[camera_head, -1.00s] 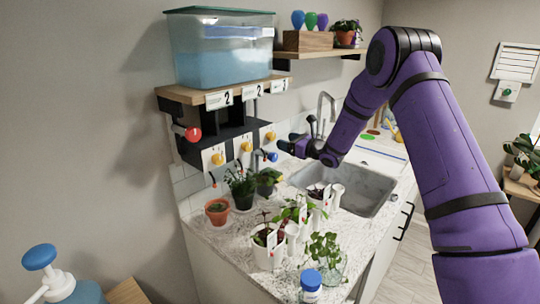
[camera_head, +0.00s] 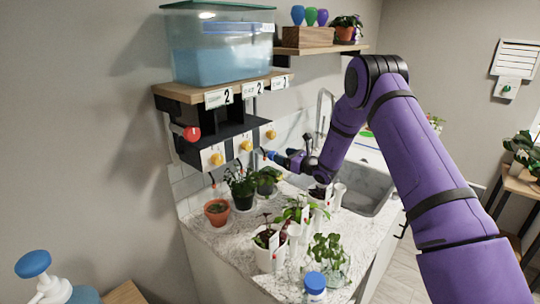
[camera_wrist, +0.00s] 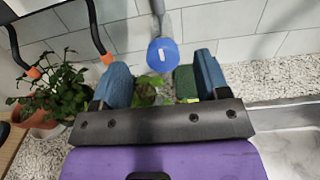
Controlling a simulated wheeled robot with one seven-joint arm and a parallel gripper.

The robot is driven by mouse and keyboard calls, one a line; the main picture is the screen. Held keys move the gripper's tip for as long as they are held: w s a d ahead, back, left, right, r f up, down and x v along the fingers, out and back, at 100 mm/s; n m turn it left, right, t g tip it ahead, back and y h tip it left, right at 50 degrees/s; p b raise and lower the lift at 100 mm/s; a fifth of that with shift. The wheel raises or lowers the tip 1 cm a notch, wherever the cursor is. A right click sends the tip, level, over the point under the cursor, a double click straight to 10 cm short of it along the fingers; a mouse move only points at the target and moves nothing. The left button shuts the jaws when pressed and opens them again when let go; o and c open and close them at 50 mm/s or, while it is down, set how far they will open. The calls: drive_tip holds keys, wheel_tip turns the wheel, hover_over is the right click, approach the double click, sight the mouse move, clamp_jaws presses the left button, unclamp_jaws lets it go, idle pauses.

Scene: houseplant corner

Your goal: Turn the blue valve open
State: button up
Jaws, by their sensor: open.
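The blue valve (camera_head: 271,155) sticks out at the right end of the valve row under the tank shelf. In the wrist view its round blue knob (camera_wrist: 162,57) carries a small white mark and hangs on a grey stem. My gripper (camera_head: 281,157) is beside the valve in the head view, reaching in from the right. In the wrist view my gripper (camera_wrist: 164,82) is open. Its two blue-padded fingers stand left and right of the knob, with a gap on both sides. The head view is too small to show any contact.
A red knob (camera_head: 192,133) and several yellow valves, one here (camera_head: 246,146), sit along the black rack. Potted plants (camera_head: 242,183) stand below on the speckled counter. The sink (camera_head: 362,185) lies to the right. A water tank (camera_head: 218,48) stands above.

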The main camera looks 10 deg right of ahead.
sight(270, 154)
drive_tip(key=x, duration=0.2)
drive_tip(key=f+x, duration=0.1)
drive_tip(key=x, duration=0.4)
drive_tip(key=shift+w+a+f, duration=0.15)
drive_tip(key=shift+w+f, duration=0.05)
drive_tip(key=shift+f, duration=0.1)
drive_tip(key=c, duration=0.9)
